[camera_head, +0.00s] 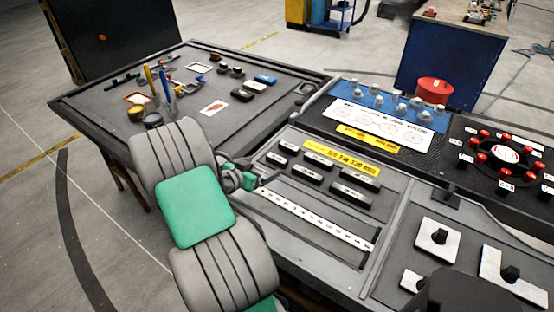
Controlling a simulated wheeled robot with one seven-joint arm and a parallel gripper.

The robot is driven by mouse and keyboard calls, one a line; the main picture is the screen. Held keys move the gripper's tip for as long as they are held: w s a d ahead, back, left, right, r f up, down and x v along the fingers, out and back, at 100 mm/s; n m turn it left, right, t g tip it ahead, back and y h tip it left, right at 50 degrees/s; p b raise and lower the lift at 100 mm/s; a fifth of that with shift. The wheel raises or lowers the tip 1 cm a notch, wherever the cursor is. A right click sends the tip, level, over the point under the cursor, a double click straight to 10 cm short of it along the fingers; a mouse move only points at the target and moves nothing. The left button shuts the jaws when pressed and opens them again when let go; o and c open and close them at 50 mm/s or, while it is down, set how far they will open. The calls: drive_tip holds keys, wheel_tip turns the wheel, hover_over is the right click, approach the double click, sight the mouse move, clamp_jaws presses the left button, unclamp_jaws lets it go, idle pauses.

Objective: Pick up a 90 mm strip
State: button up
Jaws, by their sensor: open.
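Several short black strips with white labels lie in rows in the grey middle tray (330,212). Two smaller ones lie at the left, a back one (289,147) and a front one (276,159). A middle pair has a back strip (320,163) and a front strip (308,174). The right pair, a back strip (360,178) and a front strip (350,192), looks longest. I cannot read which is 90 mm. My gripper (262,187) is open and appears empty, at the tray's left edge by the white ruler (315,219). My arm partly hides its jaws.
A yellow sign (342,158) lies behind the strips. A left table (215,132) holds small tools and cups. A blue panel (400,103) with pegs, a black panel with red knobs (505,152) and a right tray with white plates (438,240) adjoin.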

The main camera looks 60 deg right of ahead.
sight(277, 157)
drive_tip(key=shift+o, duration=0.2)
drive_tip(key=x, duration=0.2)
drive_tip(key=p+x, duration=0.1)
drive_tip(key=x, duration=0.2)
drive_tip(key=r+p+x, duration=0.1)
drive_tip(key=x, duration=0.2)
drive_tip(key=shift+s+d, duration=0.2)
drive_tip(key=shift+s, duration=0.1)
drive_tip(key=c, duration=1.4)
drive_tip(key=shift+r, duration=0.15)
